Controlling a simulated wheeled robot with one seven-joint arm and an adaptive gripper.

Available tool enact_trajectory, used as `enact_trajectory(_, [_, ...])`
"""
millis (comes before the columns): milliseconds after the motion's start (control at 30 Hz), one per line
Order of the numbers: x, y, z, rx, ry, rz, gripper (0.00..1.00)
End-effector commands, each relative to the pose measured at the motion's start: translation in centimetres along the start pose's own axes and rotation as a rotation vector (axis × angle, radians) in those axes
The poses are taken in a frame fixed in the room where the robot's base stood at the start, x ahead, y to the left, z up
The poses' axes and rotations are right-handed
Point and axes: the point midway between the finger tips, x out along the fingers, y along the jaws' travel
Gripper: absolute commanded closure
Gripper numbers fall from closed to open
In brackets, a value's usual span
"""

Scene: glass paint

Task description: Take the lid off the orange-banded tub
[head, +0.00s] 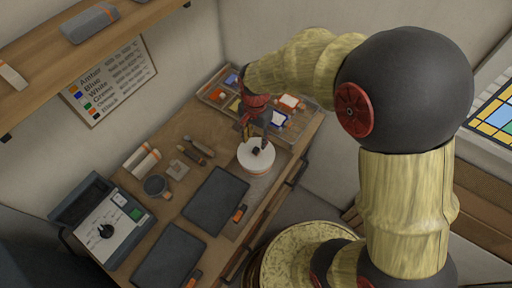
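A round tub with a white lid (255,160) stands near the right end of the workbench. The lid is on it and has a small dark knob (256,151) in the middle. I cannot tell whether a finger touches the knob.
A tray (212,99) with several coloured pieces lies behind my gripper. Two dark mats (216,200) cover the bench's front. Rolls (141,160), a dark cup (156,187), brushes (198,147) and an open device (104,228) stand left. A shelf (45,65) overhangs the upper left.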

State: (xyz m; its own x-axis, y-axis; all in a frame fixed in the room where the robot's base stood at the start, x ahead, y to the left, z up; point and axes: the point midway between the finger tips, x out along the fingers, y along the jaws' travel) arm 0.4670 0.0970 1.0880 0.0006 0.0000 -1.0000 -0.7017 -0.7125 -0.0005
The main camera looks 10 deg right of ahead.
Motion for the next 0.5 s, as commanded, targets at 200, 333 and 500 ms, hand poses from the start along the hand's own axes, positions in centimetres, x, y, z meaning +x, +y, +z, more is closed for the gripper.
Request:
enact_trajectory(200, [2.3,0.0,0.1,0.006,-0.003,0.004,0.61])
enact_trajectory(333, [3.1,-0.1,0.1,0.005,-0.002,0.002,0.61])
enact_trajectory(500, [5.1,-0.2,0.2,0.004,-0.003,0.004,0.61])
